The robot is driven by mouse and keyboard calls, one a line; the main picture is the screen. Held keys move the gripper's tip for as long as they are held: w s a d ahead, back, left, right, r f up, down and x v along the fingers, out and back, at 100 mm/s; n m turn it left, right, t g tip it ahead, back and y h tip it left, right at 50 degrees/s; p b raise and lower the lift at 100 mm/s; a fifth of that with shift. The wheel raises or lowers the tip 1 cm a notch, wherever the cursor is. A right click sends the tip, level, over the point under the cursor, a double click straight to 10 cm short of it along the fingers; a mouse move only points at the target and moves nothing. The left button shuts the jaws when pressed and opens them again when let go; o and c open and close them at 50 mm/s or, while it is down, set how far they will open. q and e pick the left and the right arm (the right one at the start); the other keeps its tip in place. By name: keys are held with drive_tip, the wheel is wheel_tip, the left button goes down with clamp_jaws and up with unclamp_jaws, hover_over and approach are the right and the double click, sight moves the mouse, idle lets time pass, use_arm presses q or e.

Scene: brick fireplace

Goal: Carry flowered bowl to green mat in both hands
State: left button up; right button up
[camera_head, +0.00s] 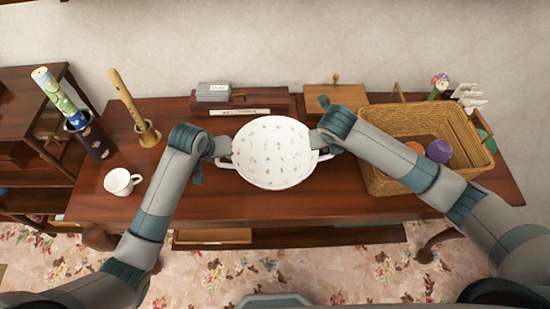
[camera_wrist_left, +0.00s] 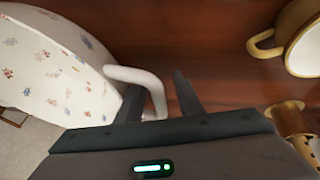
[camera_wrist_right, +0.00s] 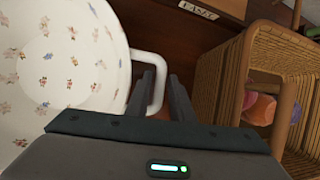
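The white flowered bowl (camera_head: 271,152) is at the middle of the dark wooden table, with a handle on each side. My left gripper (camera_head: 222,150) is at its left handle; in the left wrist view the handle (camera_wrist_left: 137,76) passes between the spread fingers (camera_wrist_left: 160,98), with a gap visible. My right gripper (camera_head: 325,140) is at the other handle; in the right wrist view that handle (camera_wrist_right: 149,59) lies between the parted fingers (camera_wrist_right: 158,98). Whether the bowl's base touches the table is hidden. I see no green mat.
A wicker basket (camera_head: 377,184) with colored items stands at the right, under my right forearm. A white mug (camera_head: 121,181), a wooden holder (camera_head: 148,134) and a dark vase (camera_head: 92,138) stand left. A low box (camera_head: 240,105) lies behind the bowl. Clear tabletop (camera_head: 335,198) shows in front.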

use_arm(q)
clamp_jaws()
use_arm(e)
clamp_jaws()
use_arm(q)
drive_tip(key=shift+w+r, duration=0.1)
use_arm(e)
drive_tip(key=shift+w+r, duration=0.1)
idle(0.8)
